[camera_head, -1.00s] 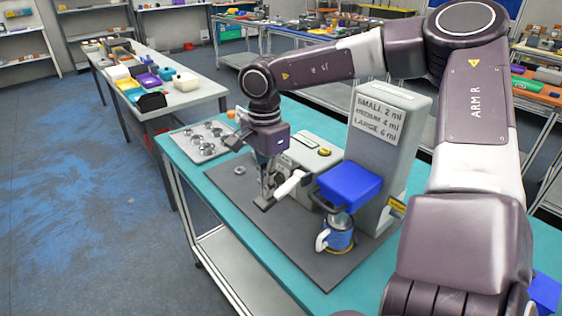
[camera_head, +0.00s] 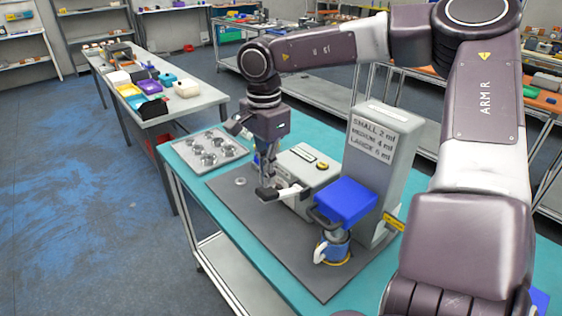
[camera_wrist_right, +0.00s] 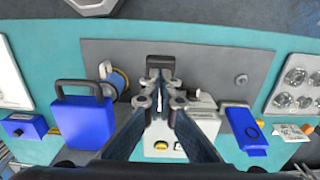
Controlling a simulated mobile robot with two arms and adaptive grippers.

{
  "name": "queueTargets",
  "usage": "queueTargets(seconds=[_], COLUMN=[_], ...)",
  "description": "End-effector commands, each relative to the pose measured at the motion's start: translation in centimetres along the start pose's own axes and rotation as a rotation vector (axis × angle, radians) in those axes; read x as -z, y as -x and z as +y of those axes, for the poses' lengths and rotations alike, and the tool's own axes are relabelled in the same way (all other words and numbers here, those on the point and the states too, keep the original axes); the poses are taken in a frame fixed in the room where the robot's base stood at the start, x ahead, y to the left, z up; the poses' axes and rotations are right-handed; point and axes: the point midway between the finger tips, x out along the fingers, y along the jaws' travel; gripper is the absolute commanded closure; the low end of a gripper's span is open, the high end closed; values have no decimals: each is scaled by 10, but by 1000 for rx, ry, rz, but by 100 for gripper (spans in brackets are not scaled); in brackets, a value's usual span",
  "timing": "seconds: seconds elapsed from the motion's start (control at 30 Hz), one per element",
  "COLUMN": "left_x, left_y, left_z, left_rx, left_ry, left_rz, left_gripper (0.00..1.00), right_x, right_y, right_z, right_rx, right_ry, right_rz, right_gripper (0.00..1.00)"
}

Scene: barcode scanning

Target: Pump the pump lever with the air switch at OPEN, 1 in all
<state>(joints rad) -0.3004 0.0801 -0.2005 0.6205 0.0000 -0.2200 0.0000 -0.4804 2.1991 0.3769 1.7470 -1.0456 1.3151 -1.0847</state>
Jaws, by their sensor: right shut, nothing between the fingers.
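The pump lever (camera_head: 290,191) is a white arm with a black end pad, standing out from the front of a low off-white box (camera_head: 308,170). It lies about level. In the right wrist view the black pad (camera_wrist_right: 160,62) shows just beyond my fingertips. My right gripper (camera_head: 265,181) is shut and empty, with its tips right at or over the pad; I cannot tell whether they touch. A yellow-and-green oval (camera_head: 322,165) is on top of the box; the air switch's setting cannot be read. My left gripper is out of view.
A tall grey dispenser (camera_head: 385,165) with a size sign and a blue block (camera_head: 347,200) stands to the right. A blue mug (camera_head: 337,251) stands under the block. A metal tray of round parts (camera_head: 208,148) lies at the left. The front of the dark mat (camera_head: 270,235) is clear.

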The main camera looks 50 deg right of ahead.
Motion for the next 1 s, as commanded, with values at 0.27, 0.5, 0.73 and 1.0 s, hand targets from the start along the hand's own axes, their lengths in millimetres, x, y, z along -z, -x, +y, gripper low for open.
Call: queueTargets(seconds=[0.27,0.5,0.73,1.0], left_x=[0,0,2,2], left_y=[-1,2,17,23], left_z=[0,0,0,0], left_rx=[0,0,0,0], left_ry=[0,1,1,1], left_rz=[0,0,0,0], left_gripper=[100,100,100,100], right_x=[0,0,0,0], right_y=[0,3,28,40], right_z=[0,-1,-1,0], right_rx=[1,2,3,2], right_ry=[0,0,-1,-1], right_rz=[0,0,0,0], right_gripper=[100,100,100,100])
